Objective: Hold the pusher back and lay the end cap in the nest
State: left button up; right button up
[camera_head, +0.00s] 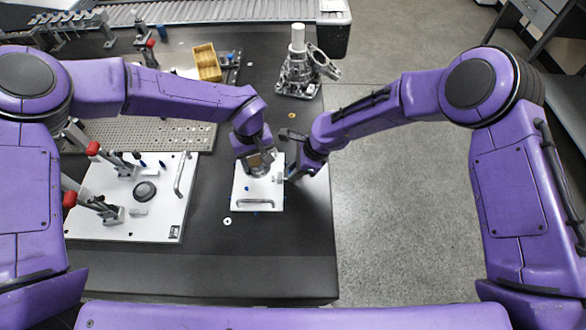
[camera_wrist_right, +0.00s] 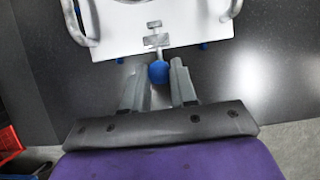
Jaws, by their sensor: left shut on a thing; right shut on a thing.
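The white fixture plate (camera_head: 240,198) lies on the dark table near its right edge. It also shows at the top of the right wrist view (camera_wrist_right: 192,34). The pusher (camera_wrist_right: 157,42) sits on the plate's near edge there, with a blue ball knob (camera_wrist_right: 158,72). My right gripper (camera_wrist_right: 158,88) is shut on this knob; in the head view it is at the plate's right side (camera_head: 290,175). My left gripper (camera_head: 260,168) is over the plate, shut on the grey end cap, which it mostly hides. The nest is largely covered; only a round edge (camera_wrist_right: 140,1) shows in the wrist view.
A larger white board (camera_head: 90,222) with red-handled clamps (camera_head: 93,148) and a dark disc (camera_head: 145,191) is to the left. A yellow tray (camera_head: 207,62) and a grey metal housing (camera_head: 298,72) stand farther back. The table front is clear.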

jog(key=shift+d, duration=0.55)
dwell(0.4)
pick_arm(q)
send_over(261, 180)
jog(key=shift+a+f, duration=0.1)
jog(key=shift+f, duration=2.2)
pick_arm(e)
jog(key=shift+f, duration=0.1)
pick_arm(q)
jog(key=shift+f, duration=0.1)
pick_arm(e)
jog(key=shift+s, duration=0.1)
pick_arm(q)
jog(key=shift+f, duration=0.75)
jog(key=shift+f, duration=0.6)
pick_arm(e)
jog(key=shift+f, duration=0.1)
pick_arm(q)
jog(key=o, duration=1.3)
pick_arm(e)
jog(key=shift+d, duration=0.1)
